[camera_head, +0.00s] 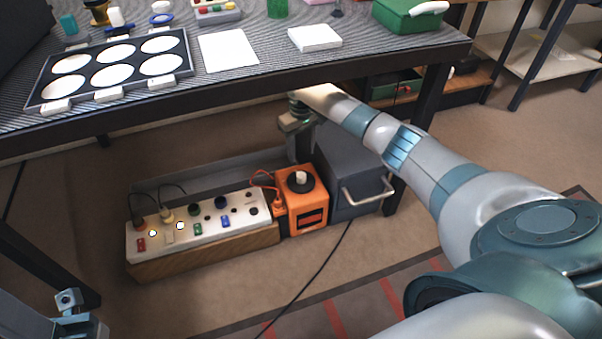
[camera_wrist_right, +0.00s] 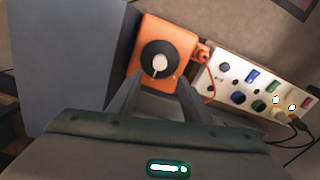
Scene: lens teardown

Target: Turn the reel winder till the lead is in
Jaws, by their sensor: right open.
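The reel winder is an orange box (camera_head: 314,217) on the floor under the bench, with a black round disc (camera_head: 300,183) and a pale crank knob (camera_head: 301,176) on top. In the right wrist view the orange box (camera_wrist_right: 183,48) shows the disc (camera_wrist_right: 150,58) and knob (camera_wrist_right: 159,66) just beyond my fingertips. My right gripper (camera_wrist_right: 156,92) is open and empty, its two fingers apart, short of the disc. A thin black lead (camera_head: 322,264) lies on the floor, running from near the box toward the front. My left gripper's fingers do not show.
A white socket strip (camera_head: 200,240) on a wooden base stands left of the box, with plugs and an orange cord (camera_head: 262,173). A grey case (camera_head: 350,175) stands close on the right. The bench edge (camera_head: 230,100) overhangs them. Floor in front is free.

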